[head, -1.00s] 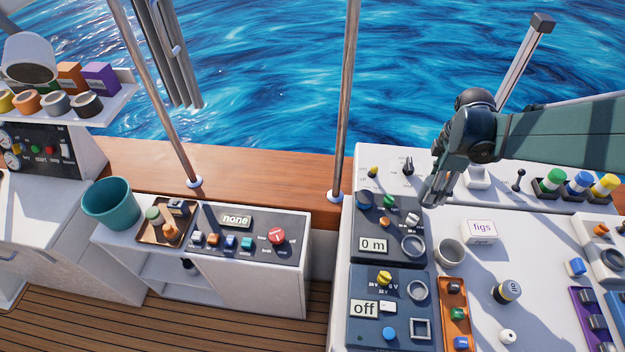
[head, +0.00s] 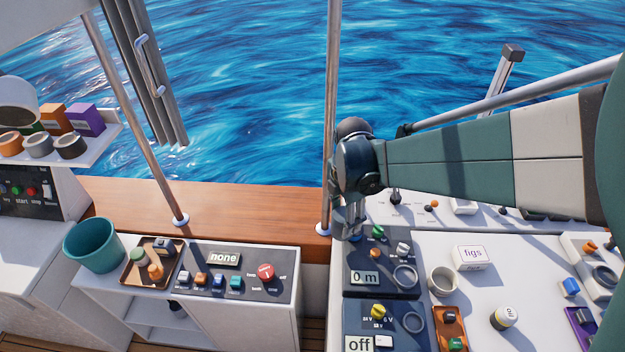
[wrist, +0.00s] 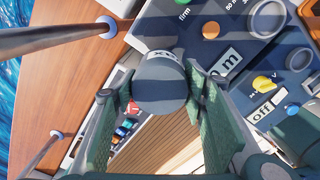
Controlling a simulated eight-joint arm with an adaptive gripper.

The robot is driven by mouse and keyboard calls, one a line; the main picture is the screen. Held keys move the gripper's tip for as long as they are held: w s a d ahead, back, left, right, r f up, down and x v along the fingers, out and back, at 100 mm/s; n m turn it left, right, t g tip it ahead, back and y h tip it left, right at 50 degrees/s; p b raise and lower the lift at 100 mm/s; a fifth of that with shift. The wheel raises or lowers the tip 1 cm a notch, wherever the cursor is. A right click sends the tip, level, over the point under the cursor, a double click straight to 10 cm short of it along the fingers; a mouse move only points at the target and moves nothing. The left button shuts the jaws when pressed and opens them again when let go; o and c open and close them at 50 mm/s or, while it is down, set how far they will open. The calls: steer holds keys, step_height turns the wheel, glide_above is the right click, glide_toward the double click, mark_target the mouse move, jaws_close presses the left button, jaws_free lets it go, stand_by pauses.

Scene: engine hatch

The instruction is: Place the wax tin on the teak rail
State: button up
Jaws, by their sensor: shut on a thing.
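My gripper (wrist: 160,92) is shut on the wax tin (wrist: 163,78), a dark grey round tin with a pale lettered label, only partly readable. The tin sits between both green fingers in the wrist view. The teak rail (head: 260,207) is a brown wooden ledge along the water. It also shows at the left of the wrist view (wrist: 62,75), to the left of the held tin and apart from it. In the head view my gripper (head: 350,222) is over the left edge of the console, just right of a metal post, and the tin cannot be made out there.
Two metal posts stand on the rail, a near one (head: 329,150) beside my gripper and another (head: 140,120) further left. The rail between them is bare. A low cabinet (head: 250,320) with a switch panel and a teal bucket (head: 92,245) stand in front of the rail.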

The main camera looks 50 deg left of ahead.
steer(key=s+a+f+b, duration=0.2)
steer(key=s+a+f, duration=0.1)
steer(key=a, duration=0.9)
steer(key=s+a+f+b, duration=0.2)
steer(key=a+f, duration=0.2)
steer(key=a, duration=0.8)
steer(key=w+a+f+m, duration=0.1)
steer(key=w+a+f, duration=0.2)
steer(key=a+f, duration=0.2)
steer(key=shift+w+a+f+m+b, duration=0.3)
steer(key=shift+a+b, duration=0.05)
steer(key=shift+a, duration=0.25)
steer(key=shift+f, duration=0.15)
steer(key=shift+f, duration=3)
steer(key=shift+f, duration=1.85)
